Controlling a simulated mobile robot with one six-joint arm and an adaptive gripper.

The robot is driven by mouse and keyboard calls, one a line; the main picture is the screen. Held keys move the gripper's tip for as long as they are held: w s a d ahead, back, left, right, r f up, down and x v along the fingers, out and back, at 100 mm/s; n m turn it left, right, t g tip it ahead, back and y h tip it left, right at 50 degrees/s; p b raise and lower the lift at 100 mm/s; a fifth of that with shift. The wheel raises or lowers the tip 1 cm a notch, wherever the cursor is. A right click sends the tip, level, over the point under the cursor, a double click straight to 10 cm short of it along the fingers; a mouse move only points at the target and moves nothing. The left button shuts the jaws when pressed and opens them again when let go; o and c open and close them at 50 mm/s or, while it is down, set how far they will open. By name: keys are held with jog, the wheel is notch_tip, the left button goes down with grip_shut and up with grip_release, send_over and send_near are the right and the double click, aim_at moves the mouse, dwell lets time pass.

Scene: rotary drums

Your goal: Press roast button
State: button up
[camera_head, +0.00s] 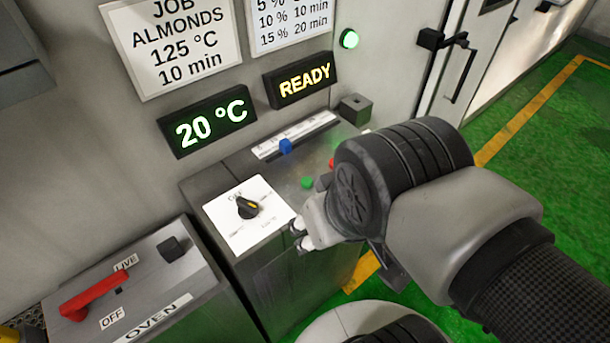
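A small green button (307,182) stands on the grey control console (225,172). A red button (332,163) lies just behind it, partly hidden by my arm. No label reading "roast" is visible at either button. My gripper (301,235) is in front of and below the green button in the picture, near the console's front right edge and apart from the button. Its fingertips point left and look close together, but the wrist hides much of the fingers. I see nothing held between them.
A black knob (247,207) on a white dial is left of my gripper. A blue slider (285,146) sits on a scale behind. Displays read "20 °C" (207,128) and "READY" (302,82). A green lamp (349,39) is lit. The oven box with its red lever (95,294) is front left.

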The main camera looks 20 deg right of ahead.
grip_shut()
dwell(0.3)
dwell(1.3)
